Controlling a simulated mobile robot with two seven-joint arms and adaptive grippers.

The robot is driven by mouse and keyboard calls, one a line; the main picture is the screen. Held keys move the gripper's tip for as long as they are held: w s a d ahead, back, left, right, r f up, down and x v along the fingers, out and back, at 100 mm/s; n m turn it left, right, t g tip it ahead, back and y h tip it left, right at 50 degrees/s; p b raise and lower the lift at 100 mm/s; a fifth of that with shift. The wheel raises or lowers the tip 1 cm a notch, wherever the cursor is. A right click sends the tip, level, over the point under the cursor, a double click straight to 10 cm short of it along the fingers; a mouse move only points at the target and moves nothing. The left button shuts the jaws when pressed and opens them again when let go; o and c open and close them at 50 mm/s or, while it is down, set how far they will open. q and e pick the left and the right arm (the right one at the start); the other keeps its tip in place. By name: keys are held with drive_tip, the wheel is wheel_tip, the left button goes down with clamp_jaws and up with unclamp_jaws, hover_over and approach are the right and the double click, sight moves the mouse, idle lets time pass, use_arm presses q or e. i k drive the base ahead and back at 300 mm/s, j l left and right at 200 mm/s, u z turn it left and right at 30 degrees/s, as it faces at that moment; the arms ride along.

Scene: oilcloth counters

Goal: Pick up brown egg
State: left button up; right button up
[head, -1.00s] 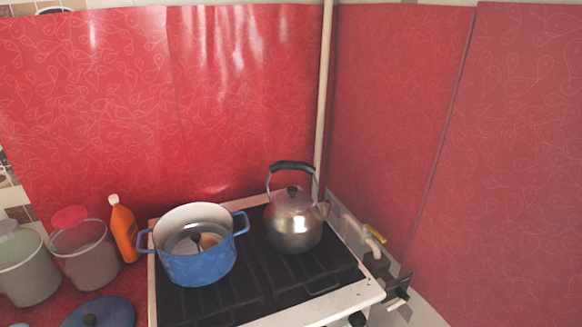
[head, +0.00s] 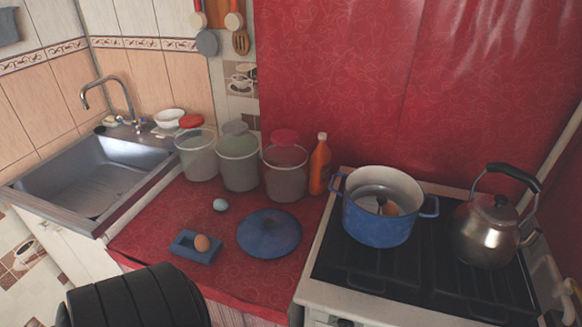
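A brown egg (head: 202,243) sits upright in a small blue holder (head: 184,249) on the red counter, left of a blue lid. A rounded brown object (head: 391,209), possibly another egg, shows inside the blue pot (head: 376,232) on the stove, beside something dark. A pale bluish egg-shaped thing (head: 220,205) lies on the counter behind the holder. Neither of my grippers is in view; a black ribbed part of my arm shows at the bottom left, in front of the counter.
The blue lid (head: 269,233) lies flat on the counter. Several lidded containers, one a clear bin (head: 285,178), and an orange bottle (head: 320,168) stand along the back. A kettle (head: 487,232) is on the stove at right, a sink (head: 95,180) at left.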

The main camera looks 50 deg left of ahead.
sight(202, 242)
drive_tip(key=u, duration=2.3)
drive_tip(key=z, duration=1.4)
drive_tip(key=u, duration=1.4)
drive_tip(key=j+z, duration=0.7)
drive_tip(key=i+j, duration=0.05)
drive_tip(key=j, duration=0.05)
